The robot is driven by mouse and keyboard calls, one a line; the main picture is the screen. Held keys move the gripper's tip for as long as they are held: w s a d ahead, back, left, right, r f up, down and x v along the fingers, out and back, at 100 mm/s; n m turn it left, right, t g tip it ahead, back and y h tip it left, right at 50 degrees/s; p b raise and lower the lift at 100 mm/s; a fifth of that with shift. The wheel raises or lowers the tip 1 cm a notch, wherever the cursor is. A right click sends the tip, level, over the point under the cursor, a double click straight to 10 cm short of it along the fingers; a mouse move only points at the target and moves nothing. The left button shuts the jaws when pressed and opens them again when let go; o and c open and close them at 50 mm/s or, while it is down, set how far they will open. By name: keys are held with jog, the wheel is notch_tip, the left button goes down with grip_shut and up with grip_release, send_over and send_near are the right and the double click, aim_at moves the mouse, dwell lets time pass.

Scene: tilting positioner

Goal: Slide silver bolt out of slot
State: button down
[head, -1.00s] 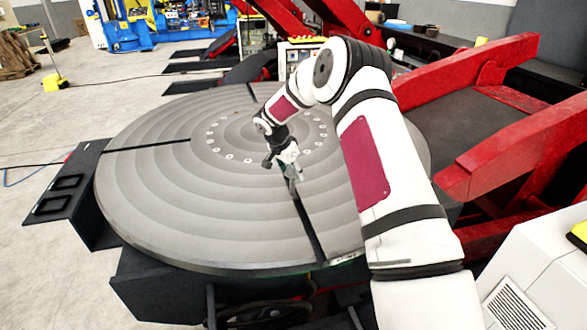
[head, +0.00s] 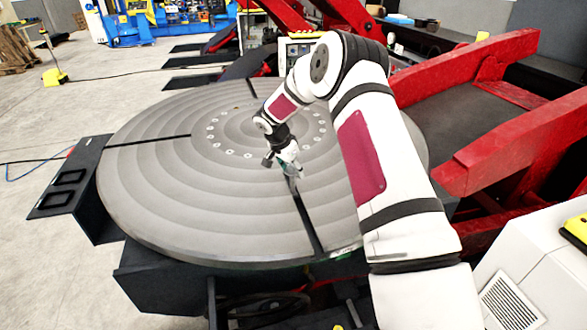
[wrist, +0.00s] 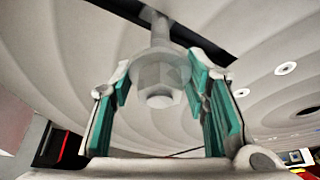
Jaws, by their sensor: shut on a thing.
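The silver bolt (wrist: 160,75) shows in the wrist view, its hexagonal part between my finger pads and its shank running up toward the dark slot (wrist: 185,28). My gripper (wrist: 163,90), with teal pads, is shut on the bolt. In the head view my gripper (head: 290,178) is low over the round grey table (head: 170,205), at the inner end of the front slot (head: 308,225). The bolt is too small to make out there. How deep its far end sits in the slot is hidden.
The slot runs from my gripper to the table's front rim. Red beams (head: 520,140) stand on the right, and a white cabinet (head: 535,265) is at the lower right. A dark box (head: 68,190) adjoins the left rim. The left tabletop is clear.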

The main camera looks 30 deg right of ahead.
jog(key=s+a+p, duration=0.1)
jog(key=s+p, duration=0.4)
jog(key=s, duration=0.2)
jog(key=shift+s+a+r, duration=0.15)
jog(key=shift+s+a, duration=0.05)
jog(key=shift+a, duration=0.05)
dwell(0.9)
dwell(0.5)
jog(key=s+a+p, duration=0.1)
jog(key=s+p, duration=0.1)
jog(key=s, duration=0.5)
jog(key=shift+s+a, duration=0.3)
jog(key=shift+s, duration=0.05)
dwell(0.9)
jog(key=shift+s, duration=0.1)
dwell(0.5)
jog(key=s+a, duration=0.1)
jog(key=s, duration=0.6)
jog(key=shift+s+a, duration=0.25)
jog(key=shift+s, duration=0.1)
dwell(0.8)
dwell(0.9)
